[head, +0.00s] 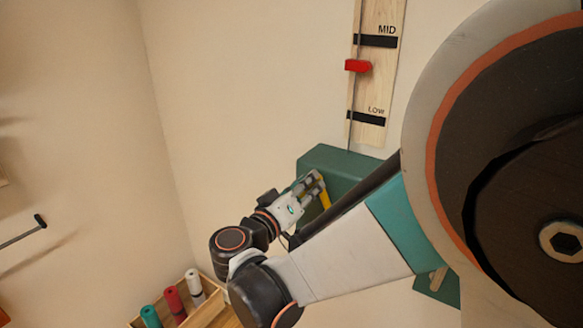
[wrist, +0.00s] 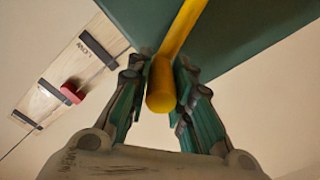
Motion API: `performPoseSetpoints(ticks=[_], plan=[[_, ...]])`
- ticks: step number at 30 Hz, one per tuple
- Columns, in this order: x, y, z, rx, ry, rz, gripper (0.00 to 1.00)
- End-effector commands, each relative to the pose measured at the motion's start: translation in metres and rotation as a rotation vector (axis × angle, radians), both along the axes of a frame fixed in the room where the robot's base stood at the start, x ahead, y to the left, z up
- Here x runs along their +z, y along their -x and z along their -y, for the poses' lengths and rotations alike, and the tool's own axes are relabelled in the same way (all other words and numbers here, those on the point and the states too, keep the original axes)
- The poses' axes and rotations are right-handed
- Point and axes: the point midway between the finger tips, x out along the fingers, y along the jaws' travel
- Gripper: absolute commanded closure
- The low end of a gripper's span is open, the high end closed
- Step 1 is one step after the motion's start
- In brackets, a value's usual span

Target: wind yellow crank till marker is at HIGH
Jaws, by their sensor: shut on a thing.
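The yellow crank (wrist: 182,35) is in the wrist view, with its rounded handle end between my fingers. It also shows partly in the head view (head: 325,199). My gripper (head: 314,184) is shut on the crank's handle, in front of the green box (head: 335,160). The red marker (head: 358,65) sits on the wooden scale (head: 370,90) between LOW and MID, nearer MID. The marker also shows in the wrist view (wrist: 72,92). HIGH is not in view in the head view. My arm hides part of the green box.
A wooden rack (head: 203,313) with green, red and white rolls stands at the lower left. A dark hook or rod (head: 22,232) sticks out from the left wall.

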Motion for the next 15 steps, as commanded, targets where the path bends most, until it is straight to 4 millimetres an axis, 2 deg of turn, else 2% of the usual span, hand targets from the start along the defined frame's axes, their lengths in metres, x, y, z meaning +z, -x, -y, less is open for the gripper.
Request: performPoseSetpoints(ticks=[5,6,9,15], plan=[[0.0004,0.0009,0.0018,-0.005,0.002,0.001,1.0],[0.0003,0.001,0.0019,-0.005,0.002,0.001,0.77],[0.0002,0.001,0.002,-0.006,0.001,0.0,0.59],[-0.0002,0.0007,0.0013,-0.004,0.001,0.0,0.59]])
